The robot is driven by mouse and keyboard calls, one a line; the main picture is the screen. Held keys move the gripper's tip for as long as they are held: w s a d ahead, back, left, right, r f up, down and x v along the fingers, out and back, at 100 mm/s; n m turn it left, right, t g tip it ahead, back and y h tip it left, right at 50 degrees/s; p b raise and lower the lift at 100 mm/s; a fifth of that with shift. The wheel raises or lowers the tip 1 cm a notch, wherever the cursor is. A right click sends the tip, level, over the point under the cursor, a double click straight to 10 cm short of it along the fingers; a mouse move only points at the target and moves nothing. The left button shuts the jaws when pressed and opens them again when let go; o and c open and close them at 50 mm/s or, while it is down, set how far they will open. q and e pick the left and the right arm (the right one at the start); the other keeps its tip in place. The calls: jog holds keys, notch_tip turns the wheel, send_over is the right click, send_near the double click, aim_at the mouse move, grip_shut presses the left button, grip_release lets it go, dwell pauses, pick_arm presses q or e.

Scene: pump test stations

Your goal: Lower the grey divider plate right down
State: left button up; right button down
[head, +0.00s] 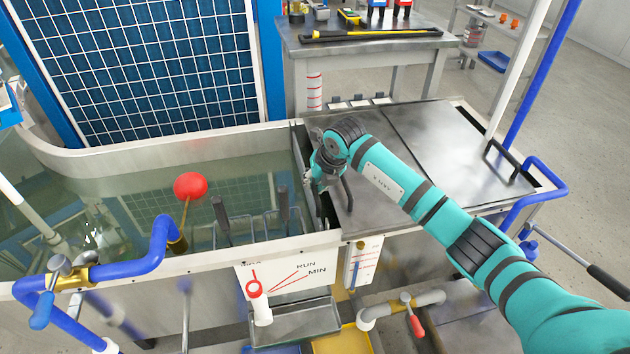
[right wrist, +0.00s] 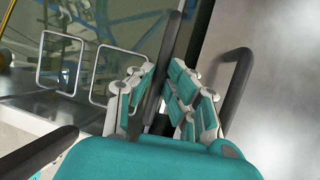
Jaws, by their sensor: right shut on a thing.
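My right gripper (head: 322,176) is at the right end of the open water tank, beside the steel cover. In the right wrist view its fingers (right wrist: 160,98) are shut around a dark bar-shaped handle (right wrist: 172,45). The grey divider plate (head: 300,152) shows as a narrow upright strip across the tank's right end, just left of the cover. My gripper hides part of the plate and its handle, and I cannot tell how far down its lower edge is. My left gripper is not in view.
The steel cover (head: 435,140) right of my gripper has a dark handle (head: 348,193) close by. A red float ball (head: 190,186) and wire frames (head: 265,225) stand in the tank. A RUN/MIN sign (head: 290,277) hangs in front. Blue pipes (head: 125,268) flank the tank.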

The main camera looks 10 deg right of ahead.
jog(key=shift+s+f, duration=0.1)
jog(key=shift+f, duration=0.15)
jog(key=c, duration=1.3)
grip_release()
jog(key=shift+c, duration=0.2)
jog(key=shift+r, duration=0.15)
jog(key=shift+r, duration=0.25)
jog(key=v, duration=1.1)
jog(key=shift+r, duration=0.15)
